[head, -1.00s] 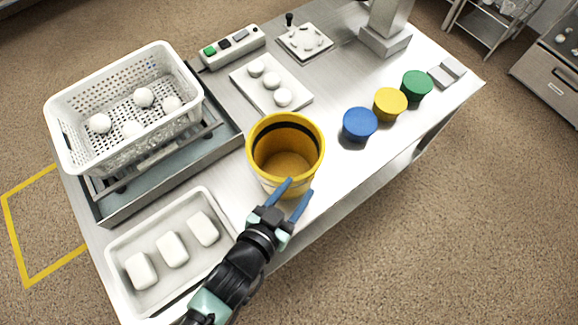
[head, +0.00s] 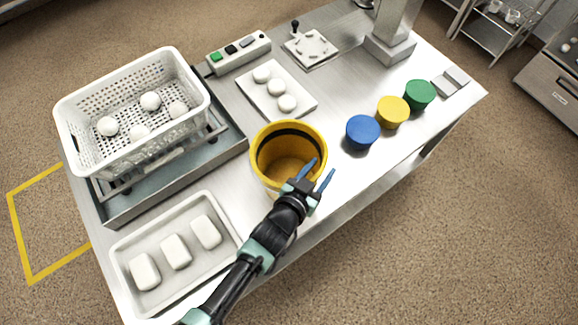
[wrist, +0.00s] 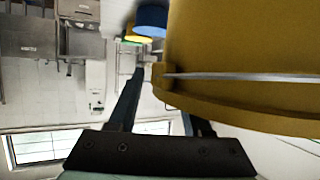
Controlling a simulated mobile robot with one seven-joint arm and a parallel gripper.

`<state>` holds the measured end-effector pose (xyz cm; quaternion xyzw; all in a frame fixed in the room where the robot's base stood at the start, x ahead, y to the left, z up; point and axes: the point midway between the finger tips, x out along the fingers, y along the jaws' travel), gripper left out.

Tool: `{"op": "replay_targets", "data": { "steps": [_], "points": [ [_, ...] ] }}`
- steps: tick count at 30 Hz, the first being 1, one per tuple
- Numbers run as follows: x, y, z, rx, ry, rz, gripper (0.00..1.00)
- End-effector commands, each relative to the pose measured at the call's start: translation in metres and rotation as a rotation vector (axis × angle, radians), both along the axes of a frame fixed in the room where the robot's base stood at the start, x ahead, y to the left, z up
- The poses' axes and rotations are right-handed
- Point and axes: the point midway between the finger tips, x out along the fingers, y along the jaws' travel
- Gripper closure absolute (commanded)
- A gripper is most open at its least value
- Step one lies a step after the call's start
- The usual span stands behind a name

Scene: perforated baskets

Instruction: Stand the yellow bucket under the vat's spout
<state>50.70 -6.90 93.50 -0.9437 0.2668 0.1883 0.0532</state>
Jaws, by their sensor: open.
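The yellow bucket (head: 262,168) stands upright and open at the top near the table's front edge, with a dark band inside its rim. It fills the upper right of the wrist view (wrist: 240,50). My gripper (head: 323,168) is open, with its blue fingers at the bucket's front right side. One finger overlaps the bucket in the head view, and I cannot tell whether it touches. In the wrist view one finger of my gripper (wrist: 165,85) is clear of the bucket and the other is partly hidden by it. I cannot make out a vat or spout.
A white perforated basket (head: 85,135) with white balls sits on a grey stand at left. A tray (head: 215,262) of white blocks lies in front. Blue (head: 362,133), yellow (head: 392,113) and green (head: 420,96) lidded tubs stand at right. Bare table lies between bucket and tubs.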

Motion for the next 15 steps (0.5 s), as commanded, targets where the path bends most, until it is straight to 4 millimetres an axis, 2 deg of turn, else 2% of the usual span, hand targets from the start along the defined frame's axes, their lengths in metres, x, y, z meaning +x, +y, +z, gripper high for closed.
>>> {"op": "replay_targets", "data": {
  "steps": [8, 11, 15],
  "points": [
    [0.0022, -0.0011, -0.0009, -0.001, 0.0, 0.0, 0.51],
    [0.0021, -0.0011, -0.0009, -0.001, 0.0, 0.0, 0.65],
    [0.002, -0.0011, -0.0008, -0.001, 0.0, 0.0, 0.9]
  ]
}}
